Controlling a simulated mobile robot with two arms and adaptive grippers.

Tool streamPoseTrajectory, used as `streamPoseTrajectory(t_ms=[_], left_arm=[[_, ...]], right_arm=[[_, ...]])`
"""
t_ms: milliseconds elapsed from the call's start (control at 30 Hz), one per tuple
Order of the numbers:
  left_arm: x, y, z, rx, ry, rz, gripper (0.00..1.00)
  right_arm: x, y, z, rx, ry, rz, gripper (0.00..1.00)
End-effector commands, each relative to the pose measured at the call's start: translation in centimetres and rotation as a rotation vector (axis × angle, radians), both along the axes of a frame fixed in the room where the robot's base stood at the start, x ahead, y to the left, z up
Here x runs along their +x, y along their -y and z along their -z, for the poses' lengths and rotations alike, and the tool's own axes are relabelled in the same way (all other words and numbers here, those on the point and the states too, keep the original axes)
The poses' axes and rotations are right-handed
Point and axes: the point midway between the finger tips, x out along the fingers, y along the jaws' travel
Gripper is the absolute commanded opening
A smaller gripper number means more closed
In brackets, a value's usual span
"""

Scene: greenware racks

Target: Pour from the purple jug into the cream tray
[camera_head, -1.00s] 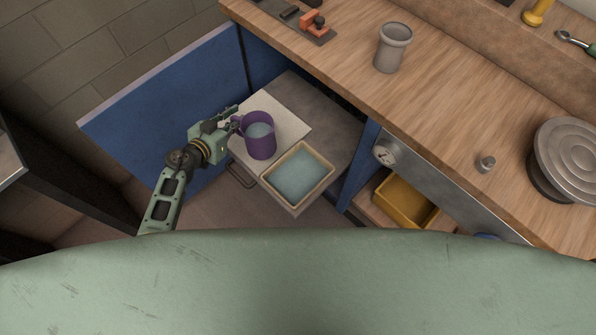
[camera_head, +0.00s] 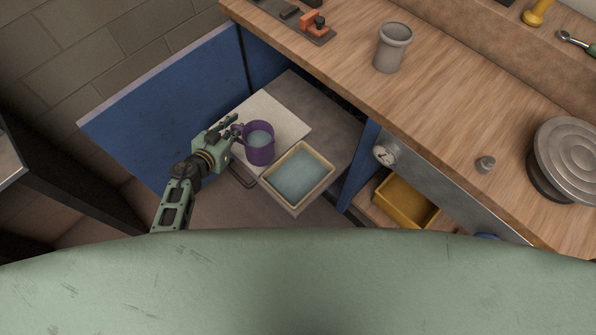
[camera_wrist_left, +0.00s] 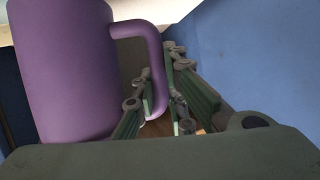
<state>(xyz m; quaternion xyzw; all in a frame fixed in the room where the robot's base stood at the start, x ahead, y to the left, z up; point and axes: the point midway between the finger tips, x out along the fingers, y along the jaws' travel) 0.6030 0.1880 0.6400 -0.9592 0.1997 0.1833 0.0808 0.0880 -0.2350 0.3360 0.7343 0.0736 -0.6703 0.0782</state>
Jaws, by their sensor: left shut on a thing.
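The purple jug (camera_head: 259,154) looks upright beside the cream tray, with pale blue liquid (camera_head: 258,138) inside. The cream tray (camera_head: 293,206) lies to its right and holds a layer of pale blue liquid. My left gripper (camera_head: 234,131) is shut on the jug's handle. In the left wrist view the handle (camera_wrist_left: 155,65) passes between the fingers (camera_wrist_left: 160,110), and the jug body (camera_wrist_left: 65,75) fills the left side. I cannot tell whether the jug's base touches the surface under it. My right gripper is not in view.
A white board (camera_head: 277,108) lies under the jug area on a grey shelf (camera_head: 335,125). An open blue door (camera_head: 165,110) stands to the left. The wooden counter (camera_head: 450,110) above holds a grey cup (camera_head: 392,50) and a round turntable (camera_head: 570,160). A yellow bin (camera_head: 405,203) sits below.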

Motion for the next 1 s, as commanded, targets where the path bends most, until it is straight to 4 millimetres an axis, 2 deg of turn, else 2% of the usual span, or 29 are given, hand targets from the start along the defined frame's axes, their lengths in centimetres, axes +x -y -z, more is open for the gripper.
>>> streamPoseTrajectory(t_ms=[233, 567, 1000], left_arm=[[-0.3, 0.9, -1.8, 0.105, 0.056, -0.002, 0.0], [-0.9, 2.3, -1.9, 0.254, 0.124, -0.002, 0.0], [-2.0, 4.5, -3.5, 0.458, 0.217, 0.002, 0.0]], right_arm=[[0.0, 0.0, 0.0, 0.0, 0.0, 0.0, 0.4], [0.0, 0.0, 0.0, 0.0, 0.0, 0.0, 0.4], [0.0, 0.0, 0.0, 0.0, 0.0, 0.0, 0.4]])
